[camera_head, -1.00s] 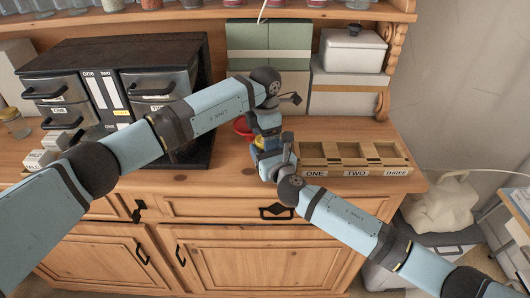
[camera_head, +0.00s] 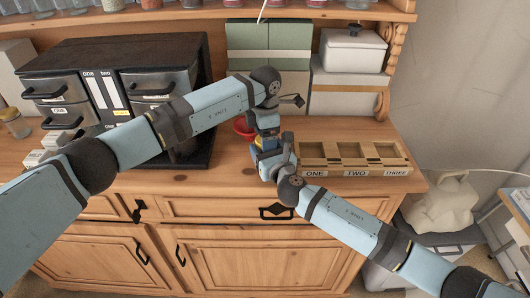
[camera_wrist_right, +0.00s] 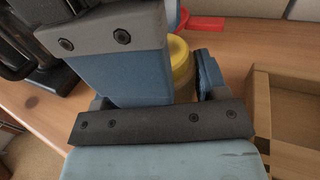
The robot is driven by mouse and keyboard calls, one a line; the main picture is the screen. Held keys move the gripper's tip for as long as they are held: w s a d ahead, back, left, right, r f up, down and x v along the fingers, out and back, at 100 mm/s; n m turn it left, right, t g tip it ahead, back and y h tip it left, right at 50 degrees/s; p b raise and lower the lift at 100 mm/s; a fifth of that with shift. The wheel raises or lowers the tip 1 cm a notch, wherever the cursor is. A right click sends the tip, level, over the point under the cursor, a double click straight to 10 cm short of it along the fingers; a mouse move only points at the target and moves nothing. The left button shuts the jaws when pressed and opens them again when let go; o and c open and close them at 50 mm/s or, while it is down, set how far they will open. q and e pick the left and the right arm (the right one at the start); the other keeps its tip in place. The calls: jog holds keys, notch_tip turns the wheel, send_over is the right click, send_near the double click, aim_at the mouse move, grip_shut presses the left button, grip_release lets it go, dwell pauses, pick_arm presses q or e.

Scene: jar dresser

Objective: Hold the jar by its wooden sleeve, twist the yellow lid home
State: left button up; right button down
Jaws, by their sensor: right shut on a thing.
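The jar's yellow lid (camera_head: 268,144) shows as a small patch between my two grippers in the head view. In the right wrist view the round yellow lid (camera_wrist_right: 180,58) sits above a tan strip of the wooden sleeve (camera_wrist_right: 186,92). My right gripper (camera_wrist_right: 188,85) has its blue fingers on both sides of the jar and is shut on it at the sleeve; it also shows in the head view (camera_head: 277,162). My left gripper (camera_head: 265,137) is right above the lid, pointing down. Its fingertips are hidden, so I cannot tell its opening or whether it touches the lid.
A wooden tray (camera_head: 352,158) with compartments labelled ONE, TWO, THREE is close on the right. A black drawer unit (camera_head: 120,65) is at left, green boxes (camera_head: 268,42) behind. The dresser top's front edge is near.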

pick_arm(q)
jog(key=shift+r, duration=2.25)
jog(key=shift+r+n, duration=0.8)
jog(key=shift+r, duration=0.95)
jog(key=shift+c, duration=0.3)
jog(key=shift+f, duration=4.05)
jog(key=c, duration=0.9)
jog(key=shift+c, duration=0.2)
